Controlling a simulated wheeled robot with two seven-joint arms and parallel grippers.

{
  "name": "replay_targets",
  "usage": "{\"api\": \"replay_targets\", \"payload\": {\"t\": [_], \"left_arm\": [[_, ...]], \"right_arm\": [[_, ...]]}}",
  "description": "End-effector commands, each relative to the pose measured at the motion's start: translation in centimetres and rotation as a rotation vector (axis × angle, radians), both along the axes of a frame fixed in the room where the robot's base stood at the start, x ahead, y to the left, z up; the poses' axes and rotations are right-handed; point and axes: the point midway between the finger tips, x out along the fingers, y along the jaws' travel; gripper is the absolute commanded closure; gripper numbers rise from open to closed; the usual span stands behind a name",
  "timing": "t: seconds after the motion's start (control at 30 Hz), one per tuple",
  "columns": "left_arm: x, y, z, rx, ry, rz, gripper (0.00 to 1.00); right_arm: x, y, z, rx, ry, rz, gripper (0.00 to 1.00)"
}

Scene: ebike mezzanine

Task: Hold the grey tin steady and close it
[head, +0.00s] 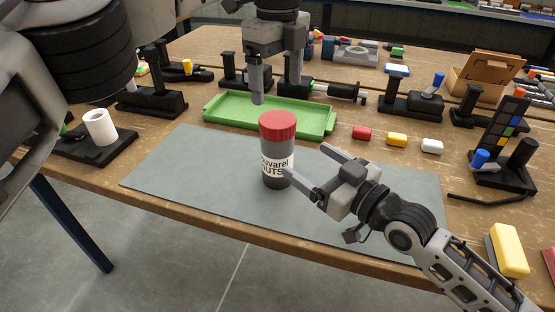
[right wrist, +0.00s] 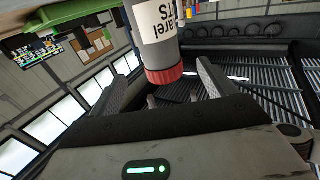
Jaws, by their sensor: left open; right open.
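The grey tin (head: 275,150) stands upright on the grey mat (head: 210,165), with a white label reading partly "NUTS". A red lid (head: 278,125) sits on its top; how tightly cannot be told. My left gripper (head: 275,97) is open and empty, pointing down above and behind the tin, over the green tray. My right gripper (head: 306,165) is open at the tin's right side, its fingers pointing at the tin. In the right wrist view, the tin (right wrist: 156,30) and its red lid (right wrist: 164,75) appear upside down between the spread fingers (right wrist: 165,68).
A green tray (head: 225,117) lies just behind the tin. The mat around the tin is otherwise clear.

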Motion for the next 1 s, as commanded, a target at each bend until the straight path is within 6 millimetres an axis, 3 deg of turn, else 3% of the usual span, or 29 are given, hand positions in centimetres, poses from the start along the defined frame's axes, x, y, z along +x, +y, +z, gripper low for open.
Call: {"api": "replay_targets", "payload": {"t": [0.3, 0.5, 1.0], "left_arm": [[0.0, 0.0, 0.0, 0.000, 0.000, 0.000, 0.18], [0.0, 0.0, 0.0, 0.000, 0.000, -0.001, 0.18], [0.0, 0.0, 0.0, 0.000, 0.000, -0.001, 0.18]], "right_arm": [[4.8, 4.3, 0.1, 0.003, 0.000, 0.000, 0.17], [6.8, 6.2, 0.0, 0.001, -0.001, 0.000, 0.17], [7.7, 6.9, 0.0, -0.001, -0.001, 0.000, 0.20]]}}
